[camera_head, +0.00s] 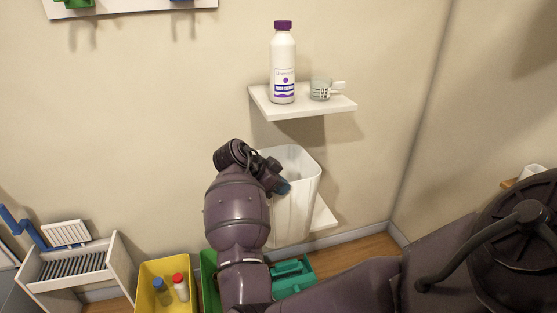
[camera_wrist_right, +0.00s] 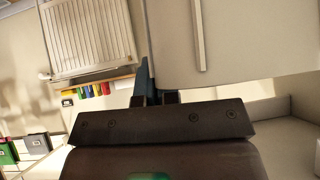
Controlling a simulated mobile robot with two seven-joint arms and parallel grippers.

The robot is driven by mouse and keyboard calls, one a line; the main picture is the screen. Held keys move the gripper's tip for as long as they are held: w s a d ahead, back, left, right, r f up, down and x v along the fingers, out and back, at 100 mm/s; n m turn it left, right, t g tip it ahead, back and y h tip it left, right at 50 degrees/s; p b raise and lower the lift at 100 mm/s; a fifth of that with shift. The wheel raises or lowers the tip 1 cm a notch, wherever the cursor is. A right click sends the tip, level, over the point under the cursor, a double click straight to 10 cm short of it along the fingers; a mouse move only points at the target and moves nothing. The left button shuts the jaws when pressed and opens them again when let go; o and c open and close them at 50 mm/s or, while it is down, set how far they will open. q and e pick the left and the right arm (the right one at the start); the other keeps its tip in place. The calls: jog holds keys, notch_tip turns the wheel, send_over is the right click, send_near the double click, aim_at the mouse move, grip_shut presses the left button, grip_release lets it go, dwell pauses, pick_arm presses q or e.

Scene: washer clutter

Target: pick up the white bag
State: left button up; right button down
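The white bag (camera_head: 296,208) is a tall, open-topped white shape on the lower wall shelf, right of the middle in the head view. It looks upright. My right gripper (camera_head: 281,184) is at the upper left part of the bag, by its rim. In the right wrist view the bag's pale wall (camera_wrist_right: 245,45) fills the upper right. One blue-grey finger (camera_wrist_right: 146,80) shows beside the bag's left edge; the other fingertip is hidden. I cannot tell whether the fingers are closed on the wall. My left gripper is not in view.
An upper shelf (camera_head: 303,112) above the bag holds a white bottle (camera_head: 283,68) with a purple cap and a small cup (camera_head: 320,90). Below are a yellow crate (camera_head: 150,270) with bottles and a green box (camera_head: 297,277). A white rack (camera_head: 70,268) stands at left.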

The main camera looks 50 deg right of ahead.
jog(key=shift+s+a, duration=0.1)
jog(key=shift+a, duration=0.25)
jog(key=c, duration=1.3)
grip_release()
jog(key=shift+o, duration=0.2)
jog(key=shift+r, duration=0.1)
